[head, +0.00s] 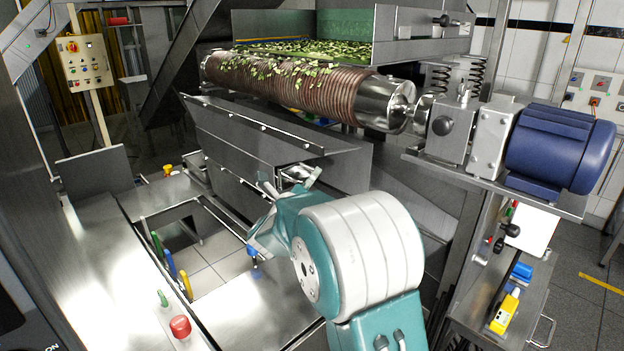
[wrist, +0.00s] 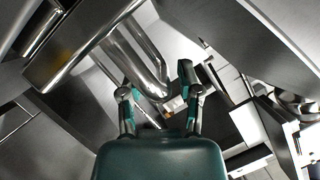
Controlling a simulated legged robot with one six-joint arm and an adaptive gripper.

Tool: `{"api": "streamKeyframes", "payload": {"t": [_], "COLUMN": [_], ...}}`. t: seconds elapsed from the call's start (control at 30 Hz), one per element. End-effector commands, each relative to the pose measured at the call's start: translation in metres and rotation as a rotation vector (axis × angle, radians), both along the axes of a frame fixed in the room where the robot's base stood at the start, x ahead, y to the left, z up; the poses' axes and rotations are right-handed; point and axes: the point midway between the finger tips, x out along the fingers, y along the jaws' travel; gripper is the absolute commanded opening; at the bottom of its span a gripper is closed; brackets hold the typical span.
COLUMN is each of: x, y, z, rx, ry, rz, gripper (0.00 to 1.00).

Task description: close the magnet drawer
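A long steel housing (head: 255,135) hangs below the ribbed roller in the head view. I take it for the magnet drawer, but how far it stands open cannot be told. My gripper (head: 290,180) is at its lower near end, by a shiny bent metal part that looks like a handle (head: 295,172). In the wrist view, my gripper (wrist: 157,88) has its two fingers spread apart. A bent tubular steel handle (wrist: 140,50) reaches down between and beyond the fingers. Nothing is clearly clamped, and contact with the handle cannot be told.
The ribbed roller (head: 290,88) carries green leafy bits, with a blue motor (head: 560,148) at its right. A steel frame (head: 265,305) with an open gap lies below left, with a red knob (head: 180,326).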

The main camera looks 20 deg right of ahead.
Motion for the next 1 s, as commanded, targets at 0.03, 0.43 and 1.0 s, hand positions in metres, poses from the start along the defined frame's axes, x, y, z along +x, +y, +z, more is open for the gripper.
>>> {"api": "streamKeyframes", "payload": {"t": [0.03, 0.43, 1.0], "x": [0.0, -0.008, -0.072], "y": [0.0, 0.01, 0.084], "z": [0.001, -0.001, -0.024], "rx": [0.0, -0.001, 0.0], "ry": [-0.002, -0.003, -0.001], "rz": [-0.001, 0.001, 0.002], "gripper": [0.51, 0.51, 0.51]}}
